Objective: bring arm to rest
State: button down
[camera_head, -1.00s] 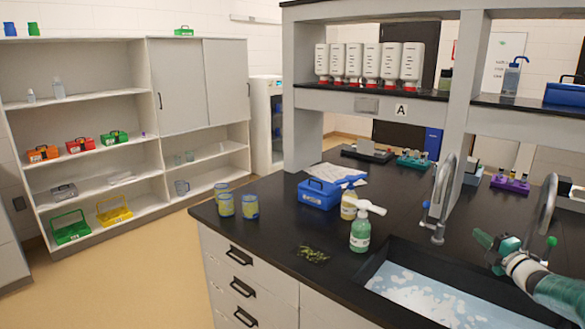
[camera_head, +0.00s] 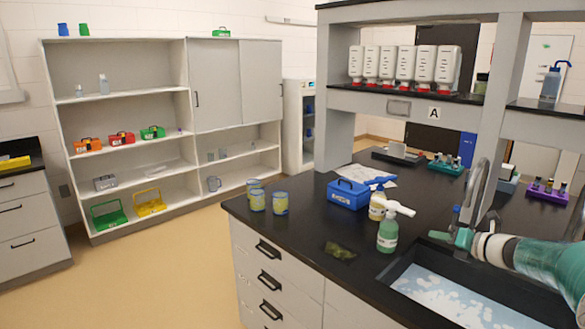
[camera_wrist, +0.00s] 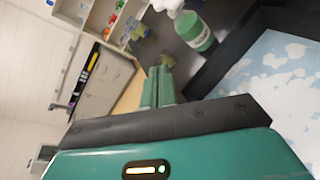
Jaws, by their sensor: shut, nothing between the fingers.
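My gripper (camera_head: 440,236) is at the right of the head view, on the end of my green and white arm. It is over the edge of the sink (camera_head: 402,278), to the right of the green soap bottle (camera_head: 388,234). In the wrist view its two green fingers (camera_wrist: 158,87) lie together, with nothing between them. The green bottle (camera_wrist: 195,32) also shows there, apart from the fingers. The tall grey tap (camera_head: 474,190) rises just behind my gripper; part of the second tap is hidden by my arm.
On the black bench stand a blue box (camera_head: 347,194), a yellow bottle (camera_head: 377,207), several yellow-blue jars (camera_head: 280,202) and a green patch (camera_head: 340,251). Shelves (camera_head: 130,65) line the back wall. The floor (camera_head: 180,270) left of the bench is clear.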

jog(key=s+a+r+n+g+h, duration=0.1)
jog(key=s+a+n+g, duration=0.1)
jog(key=s+a+n, duration=0.35)
jog(key=s+a+r+n+g, duration=0.1)
jog(key=s+a+n+g, duration=0.2)
jog(key=a+n, duration=0.6)
jog(key=s+a+r+n+g+h, duration=0.15)
jog(key=s+a+n, duration=0.3)
jog(key=a, duration=0.55)
jog(key=s+a+f+n+h, duration=0.1)
jog(key=s+a+n+h, duration=0.1)
jog(key=s+n, duration=0.7)
jog(key=s+a+f+n+h, duration=0.1)
jog(key=s+a+n+h, duration=0.1)
jog(key=s+n, duration=0.8)
jog(key=s+g, duration=0.1)
jog(key=s, duration=0.2)
jog(key=shift+s+a+f, duration=0.25)
jog(key=shift+a+f, duration=0.05)
